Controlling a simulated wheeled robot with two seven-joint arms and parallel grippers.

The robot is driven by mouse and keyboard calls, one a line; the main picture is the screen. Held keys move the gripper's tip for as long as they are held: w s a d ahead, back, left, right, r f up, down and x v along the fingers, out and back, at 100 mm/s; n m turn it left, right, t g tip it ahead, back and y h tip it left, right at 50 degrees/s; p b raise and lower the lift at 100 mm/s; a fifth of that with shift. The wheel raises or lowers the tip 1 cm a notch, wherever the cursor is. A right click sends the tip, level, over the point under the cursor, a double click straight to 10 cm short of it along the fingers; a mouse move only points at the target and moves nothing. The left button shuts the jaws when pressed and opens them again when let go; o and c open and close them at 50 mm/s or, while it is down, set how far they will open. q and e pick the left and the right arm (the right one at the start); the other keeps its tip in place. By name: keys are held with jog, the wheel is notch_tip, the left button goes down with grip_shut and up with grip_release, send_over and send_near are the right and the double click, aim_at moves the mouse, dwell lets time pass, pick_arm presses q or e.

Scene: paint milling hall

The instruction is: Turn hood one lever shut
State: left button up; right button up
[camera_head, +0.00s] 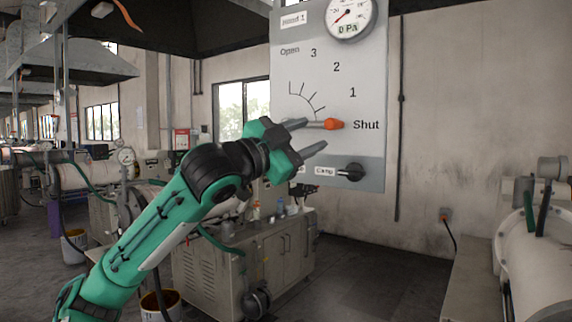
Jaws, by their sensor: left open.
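The hood control panel (340,75) is a grey plate marked "Hood 1" at its upper left. Its lever (333,124) has an orange tip and lies level, pointing right at the word "Shut". The scale above it reads Open, 3, 2, 1, Shut. My left gripper (316,135) is in front of the panel with its jaws open. One finger overlaps the lever's shaft in the picture and the other is below it. I cannot tell whether a finger touches the lever. My right gripper is not in view.
A black "Clamp" knob (351,172) sits on the panel's lower strip, just below my gripper. A pressure gauge (349,14) is at the panel's top. A metal cabinet (285,250) stands below, and a white cylindrical machine (540,255) is at right.

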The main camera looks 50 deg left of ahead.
pick_arm(q)
jog(key=b+v, duration=0.2)
jog(key=v, duration=0.2)
jog(key=shift+s+f+b, duration=0.1)
jog(key=shift+s+b, duration=0.25)
dwell(0.3)
